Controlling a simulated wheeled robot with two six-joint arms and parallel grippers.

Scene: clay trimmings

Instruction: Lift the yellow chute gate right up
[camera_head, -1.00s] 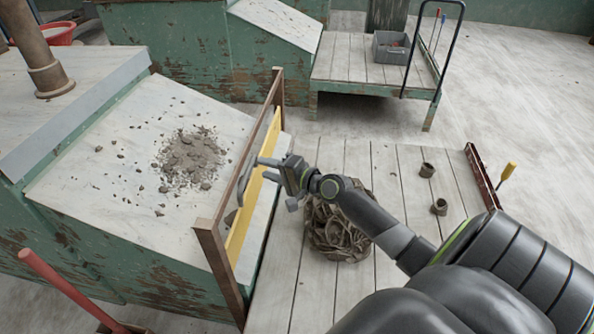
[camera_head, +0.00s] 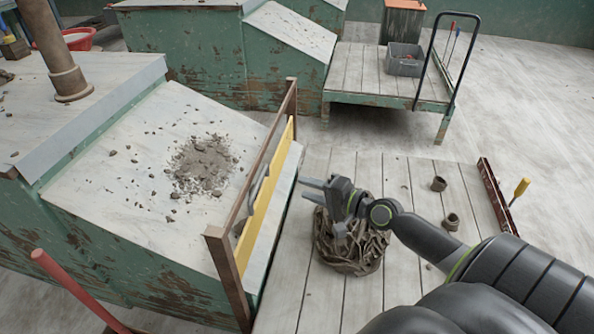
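The yellow chute gate (camera_head: 268,201) is a long flat panel standing between brown posts at the lower end of the sloped chute (camera_head: 120,170). A grey handle (camera_head: 249,198) shows on its chute side, partly behind the brown top rail (camera_head: 258,150). Whether the gate's lower edge touches the chute is hard to tell. My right gripper (camera_head: 311,189) is to the right of the gate, apart from it, with two grey fingers spread and nothing between them. It points left toward the gate. My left gripper is not in view.
Clay trimmings (camera_head: 203,165) lie on the chute above the gate. A brown, crumpled heap (camera_head: 350,250) sits on the plank deck (camera_head: 315,290) below my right gripper. Two small brown pots (camera_head: 439,184) and a yellow-handled tool (camera_head: 521,188) are farther right. A red bar (camera_head: 75,285) rises at lower left.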

